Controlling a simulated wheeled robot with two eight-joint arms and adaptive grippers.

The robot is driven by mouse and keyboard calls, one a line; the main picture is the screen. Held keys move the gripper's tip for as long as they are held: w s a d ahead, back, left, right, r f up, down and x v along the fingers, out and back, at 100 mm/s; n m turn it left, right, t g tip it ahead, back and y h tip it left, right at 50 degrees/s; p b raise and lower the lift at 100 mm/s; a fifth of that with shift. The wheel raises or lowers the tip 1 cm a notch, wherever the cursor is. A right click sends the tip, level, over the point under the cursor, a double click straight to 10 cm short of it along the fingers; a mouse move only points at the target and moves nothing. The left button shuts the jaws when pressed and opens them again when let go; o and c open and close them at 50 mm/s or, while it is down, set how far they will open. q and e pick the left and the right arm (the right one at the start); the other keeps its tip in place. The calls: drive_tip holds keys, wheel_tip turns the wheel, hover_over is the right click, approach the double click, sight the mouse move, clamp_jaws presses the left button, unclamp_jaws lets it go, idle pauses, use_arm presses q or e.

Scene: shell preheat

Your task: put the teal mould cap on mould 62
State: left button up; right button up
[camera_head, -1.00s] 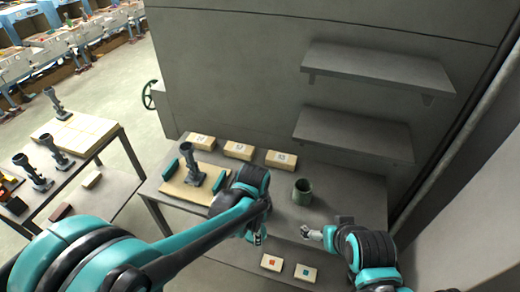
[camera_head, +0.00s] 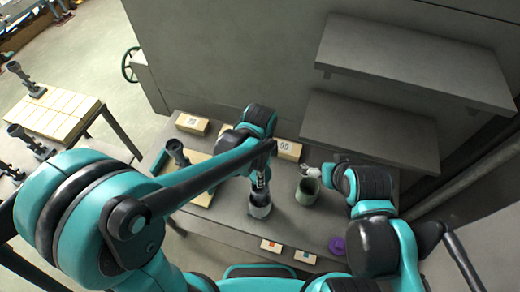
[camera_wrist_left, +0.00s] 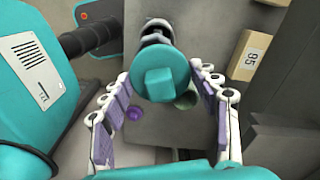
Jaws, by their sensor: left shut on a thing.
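In the left wrist view a teal disc with a square knob, which looks like the teal mould cap (camera_wrist_left: 155,85), lies between the fingertips of my left gripper (camera_wrist_left: 160,77). The gripper is shut on it. Dark and white rounded parts show just beyond the disc; I cannot tell whether they touch it. In the head view my left gripper (camera_head: 262,186) is over a pale-rimmed grey cylindrical thing (camera_head: 260,211) on the table; the cap's teal face is not visible there. My right gripper (camera_head: 308,171) is beside a green cup-like piece (camera_head: 305,193); its fingers are too small to judge. No number 62 is readable.
Numbered blocks (camera_head: 192,124) stand along the table's back. A purple piece (camera_head: 338,245) and blocks with red (camera_head: 270,245) and teal (camera_head: 305,257) marks lie at the front. A dark flared mould (camera_head: 178,152) stands left. Shelves (camera_head: 400,65) overhang the right.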

use_arm(q)
drive_tip(key=shift+s, duration=0.5)
drive_tip(key=shift+s+f+b, duration=0.25)
drive_tip(key=shift+s+b, duration=0.05)
drive_tip(key=shift+b, duration=0.1)
drive_tip(key=shift+f, duration=0.35)
drive_tip(key=f+b, duration=0.1)
drive_tip(key=w+f+b, duration=0.1)
drive_tip(key=f, duration=0.1)
drive_tip(key=shift+s+f+b, duration=0.3)
drive_tip(key=shift+f+b, duration=0.3)
drive_tip(key=shift+b, duration=0.1)
use_arm(e)
drive_tip(key=f, duration=0.2)
drive_tip(key=s+f, duration=0.1)
drive_tip(key=shift+s+f, duration=0.15)
drive_tip(key=shift+f, duration=0.25)
use_arm(q)
drive_tip(key=shift+w, duration=0.15)
use_arm(e)
drive_tip(key=shift+f, duration=0.15)
